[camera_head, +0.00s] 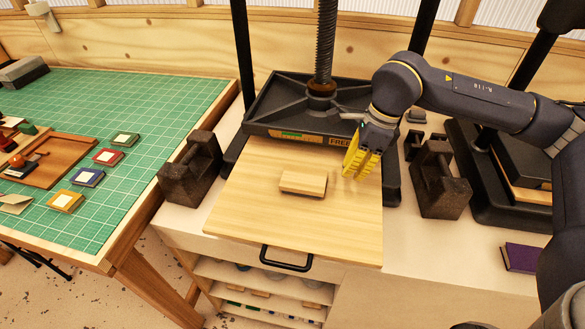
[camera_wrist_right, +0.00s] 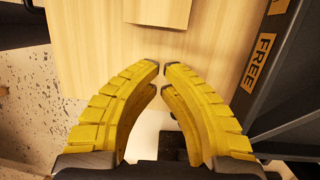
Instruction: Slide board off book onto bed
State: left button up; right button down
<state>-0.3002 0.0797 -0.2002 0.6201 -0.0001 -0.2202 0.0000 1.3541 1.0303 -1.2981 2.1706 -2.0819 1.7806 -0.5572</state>
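A small, pale wooden board (camera_head: 303,182) lies flat near the middle of the large wooden bed (camera_head: 345,232) of the press. A darker band shows along its front edge; I cannot tell whether a book lies under it. Its near part shows at the top of the right wrist view (camera_wrist_right: 158,12). My right gripper (camera_head: 354,172), with yellow ribbed fingers, hangs over the bed just right of the board, apart from it. Its fingertips (camera_wrist_right: 162,69) nearly meet, with a narrow gap and nothing between them. My left gripper is not in view.
The black press plate (camera_head: 290,112) and screw stand behind the bed. Dark metal blocks flank it at left (camera_head: 190,172) and right (camera_head: 440,185). A purple book (camera_head: 520,258) lies at the right. A green cutting mat (camera_head: 150,110) with small items is at left.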

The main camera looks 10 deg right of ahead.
aim_at(301, 175)
jog(key=shift+w+f+n+h, duration=0.15)
jog(key=shift+f+n+h, duration=0.25)
jog(key=shift+f, duration=0.05)
jog(key=shift+w+a, duration=0.1)
jog(key=shift+t, duration=0.3)
jog(key=w+a, duration=0.1)
jog(key=a, duration=0.2)
jog(key=w+a, duration=0.1)
jog(key=a, duration=0.3)
jog(key=w+a, duration=0.2)
jog(key=a, duration=0.1)
jog(key=shift+a+f, duration=0.1)
jog(key=shift+a, duration=0.3)
jog(key=shift+a+f, duration=0.1)
jog(key=shift+f, duration=0.7)
